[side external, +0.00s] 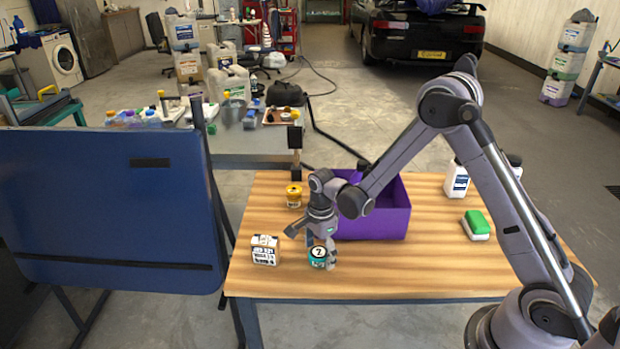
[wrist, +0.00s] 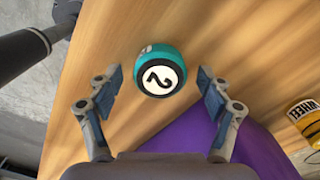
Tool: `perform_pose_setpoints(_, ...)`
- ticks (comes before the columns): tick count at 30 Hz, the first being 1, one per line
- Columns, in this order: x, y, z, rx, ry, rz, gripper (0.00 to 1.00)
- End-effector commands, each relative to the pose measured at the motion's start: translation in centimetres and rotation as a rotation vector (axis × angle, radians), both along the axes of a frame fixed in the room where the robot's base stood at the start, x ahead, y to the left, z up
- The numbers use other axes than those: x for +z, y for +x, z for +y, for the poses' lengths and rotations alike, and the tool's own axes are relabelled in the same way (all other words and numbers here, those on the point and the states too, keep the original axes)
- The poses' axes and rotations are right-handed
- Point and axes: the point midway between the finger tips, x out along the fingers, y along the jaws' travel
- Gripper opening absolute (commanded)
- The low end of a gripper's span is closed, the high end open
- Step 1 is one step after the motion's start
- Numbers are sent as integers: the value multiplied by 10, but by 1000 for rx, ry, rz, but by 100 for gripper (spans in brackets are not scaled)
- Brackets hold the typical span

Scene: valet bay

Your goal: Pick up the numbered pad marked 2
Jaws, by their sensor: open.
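The numbered pad (side external: 318,256) is a small round teal pad with a black top edge and a white number disc. It stands on the wooden table in front of the purple bin. In the wrist view the pad (wrist: 161,72) shows a 2, turned in the picture; in the side view the digit is too small to read surely. My gripper (side external: 320,247) points down over the pad. In the wrist view my gripper (wrist: 158,85) is open, with one finger on each side of the pad and visible gaps. Whether the fingertips reach down to its height is unclear.
The purple bin (side external: 385,222) stands close behind the pad. A white box (side external: 265,250) with dark markings is to the left, a yellow tin (side external: 294,197) behind. A green and white block (side external: 477,226) and a white bottle (side external: 456,180) are right. The front table strip is clear.

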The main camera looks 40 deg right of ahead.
Motion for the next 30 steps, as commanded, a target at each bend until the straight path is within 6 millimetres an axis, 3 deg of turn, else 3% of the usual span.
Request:
perform_pose_setpoints(1,0,0,0,0,0,0,73)
perform_pose_setpoints(5,0,0,0,0,0,0,35)
perform_pose_setpoints(6,0,0,0,0,0,0,30)
perform_pose_setpoints(19,7,0,0,0,0,0,30)
perform_pose_setpoints(30,65,0,0,0,0,0,30)
